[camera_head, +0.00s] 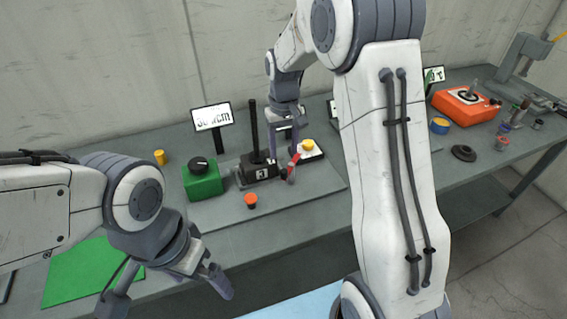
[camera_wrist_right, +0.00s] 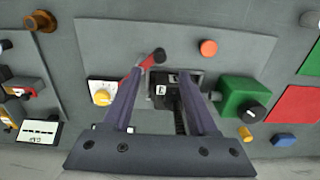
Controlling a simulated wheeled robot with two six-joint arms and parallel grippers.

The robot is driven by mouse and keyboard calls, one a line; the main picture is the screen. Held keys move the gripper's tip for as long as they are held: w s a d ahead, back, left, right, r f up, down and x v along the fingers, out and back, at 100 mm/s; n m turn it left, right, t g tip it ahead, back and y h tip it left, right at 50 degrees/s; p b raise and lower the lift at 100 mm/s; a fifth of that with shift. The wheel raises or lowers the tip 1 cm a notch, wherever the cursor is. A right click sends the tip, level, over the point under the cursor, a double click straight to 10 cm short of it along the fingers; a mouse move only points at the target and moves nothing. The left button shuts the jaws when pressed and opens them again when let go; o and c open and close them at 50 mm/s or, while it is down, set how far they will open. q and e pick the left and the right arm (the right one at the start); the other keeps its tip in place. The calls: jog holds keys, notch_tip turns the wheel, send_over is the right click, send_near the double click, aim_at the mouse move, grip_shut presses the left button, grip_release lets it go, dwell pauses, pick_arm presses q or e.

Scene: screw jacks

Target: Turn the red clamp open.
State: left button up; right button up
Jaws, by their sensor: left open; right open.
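The red clamp (camera_head: 294,160) is a small red lever on the dark plate, at the right of a black block. In the right wrist view the red clamp (camera_wrist_right: 148,62) lies at a slant, with a dark round end at its upper right. My right gripper (camera_head: 283,150) is open and points down over the block and clamp. In its wrist view its open fingers (camera_wrist_right: 162,74) reach toward the block, with the left fingertip close beside the red lever; I cannot tell whether they touch. My left gripper (camera_head: 168,286) is open and empty at the lower left, away from the clamp.
The black block (camera_head: 262,170) has a tall black post. A green box with a black knob (camera_head: 203,179) is left of it. An orange button (camera_head: 251,201) is in front, and a yellow knob on a white base (camera_head: 307,146) is at right. A display (camera_head: 212,117) stands behind.

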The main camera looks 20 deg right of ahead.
jog(key=shift+r, duration=1.5)
